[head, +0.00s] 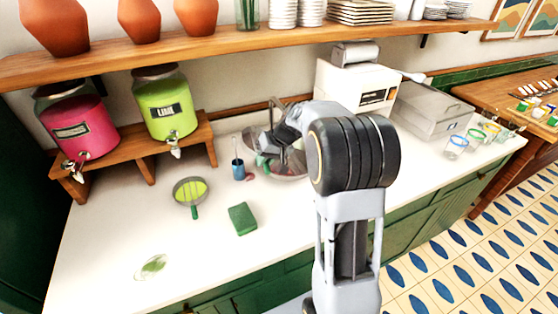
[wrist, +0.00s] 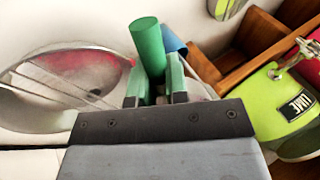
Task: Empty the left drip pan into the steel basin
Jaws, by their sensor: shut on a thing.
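My gripper (wrist: 157,90) is shut on a green handle (wrist: 146,48), which fits the handle of a drip pan; the pan's bowl is not clearly visible. In the head view my gripper (head: 268,158) is low over the steel basin (head: 290,177), partly hidden by my arm. In the wrist view a round steel form with reddish-pink liquid, apparently the basin (wrist: 22,108), lies left of the handle. No pan shows under the pink dispenser (head: 78,128). Another drip pan (head: 189,190), with lime liquid and a green handle, lies on the counter.
A blue cup (head: 238,170) stands just left of the basin, with a small pink spot beside it. A green sponge (head: 242,219) and a pale green puddle (head: 152,267) are on the counter. The lime dispenser (head: 166,107) stands on a wooden riser. The front counter is mostly clear.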

